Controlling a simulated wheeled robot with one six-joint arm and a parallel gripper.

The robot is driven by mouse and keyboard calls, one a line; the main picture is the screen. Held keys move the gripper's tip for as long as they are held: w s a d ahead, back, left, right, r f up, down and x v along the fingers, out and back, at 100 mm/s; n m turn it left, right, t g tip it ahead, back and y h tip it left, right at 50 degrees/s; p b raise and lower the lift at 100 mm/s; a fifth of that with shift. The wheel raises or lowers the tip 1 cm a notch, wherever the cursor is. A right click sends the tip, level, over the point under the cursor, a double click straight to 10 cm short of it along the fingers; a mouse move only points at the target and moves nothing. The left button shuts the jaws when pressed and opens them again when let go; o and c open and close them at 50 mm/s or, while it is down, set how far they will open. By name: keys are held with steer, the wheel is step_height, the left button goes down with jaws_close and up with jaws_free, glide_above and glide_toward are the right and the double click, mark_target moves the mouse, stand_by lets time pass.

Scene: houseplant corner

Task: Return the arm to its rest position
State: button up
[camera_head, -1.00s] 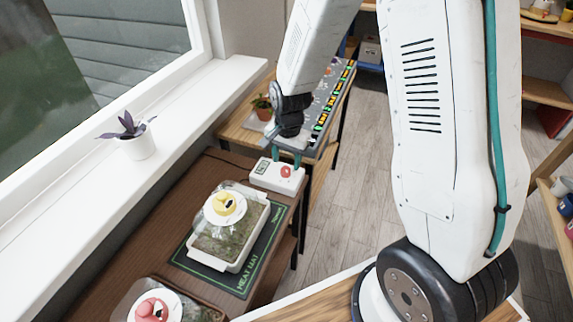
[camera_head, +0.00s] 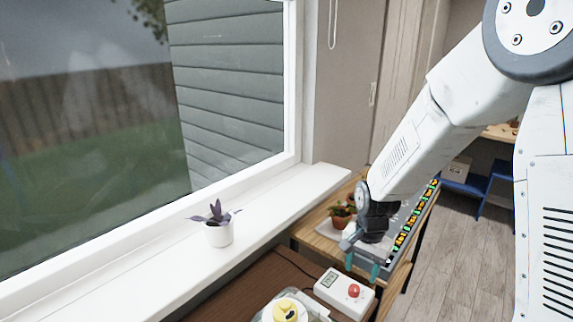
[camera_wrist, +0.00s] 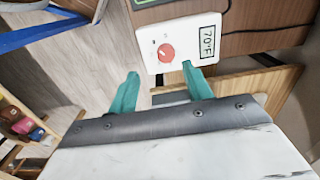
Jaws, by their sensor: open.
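My gripper (camera_head: 361,262) has teal fingers and is open and empty in the head view. It hangs in the air above and behind the white thermostat box (camera_head: 344,292), which has a red knob and a small display. In the wrist view my gripper (camera_wrist: 157,85) shows its two teal fingers apart with nothing between them. The thermostat (camera_wrist: 178,42) lies just beyond the fingertips there, reading about 70°F. My arm reaches down from the upper right of the head view.
A purple plant in a white pot (camera_head: 219,232) stands on the white windowsill (camera_head: 262,215). A terracotta-potted plant (camera_head: 341,215) and a tray with coloured labels (camera_head: 408,235) are on the table behind my gripper. A yellow-topped covered tray (camera_head: 287,309) is at the bottom edge. Floor (camera_head: 462,250) is clear at right.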

steer(key=s+d+r+n, duration=0.1)
steer(key=s+r+n, duration=0.3)
steer(key=s+r, duration=0.7)
steer(key=s+d+r+n+t, duration=0.1)
steer(key=s+r+n, duration=0.3)
steer(key=s+r, duration=0.7)
steer(key=shift+s+d+r+n, duration=0.2)
steer(key=shift+s+d+n, duration=0.25)
steer(key=shift+s, duration=1.25)
